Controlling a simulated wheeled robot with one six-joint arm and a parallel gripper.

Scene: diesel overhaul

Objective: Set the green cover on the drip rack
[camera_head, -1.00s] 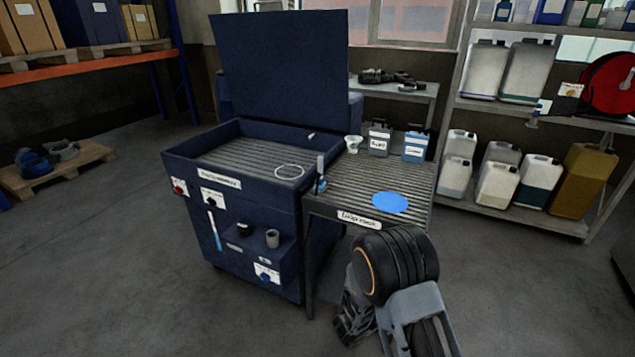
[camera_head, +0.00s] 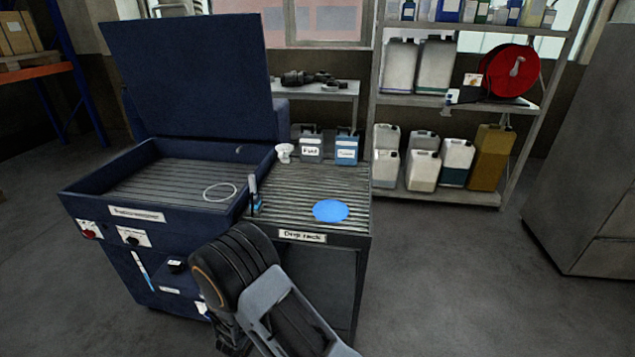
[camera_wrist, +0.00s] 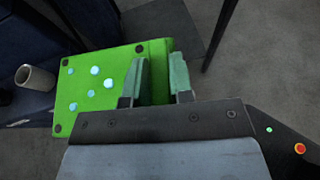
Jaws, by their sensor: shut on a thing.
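The green cover (camera_wrist: 95,85) shows in the wrist view, a flat bright green piece with dark corner spots and several pale blue dots. My gripper (camera_wrist: 160,78) is shut on its edge, with the teal fingers on either side of it. The drip rack (camera_head: 288,194) is the ribbed grey table with a "Drip rack" label in the head view.
A dark blue parts washer (camera_head: 96,203) with a raised lid adjoins the rack on the left, a white ring (camera_head: 220,192) in its basin.

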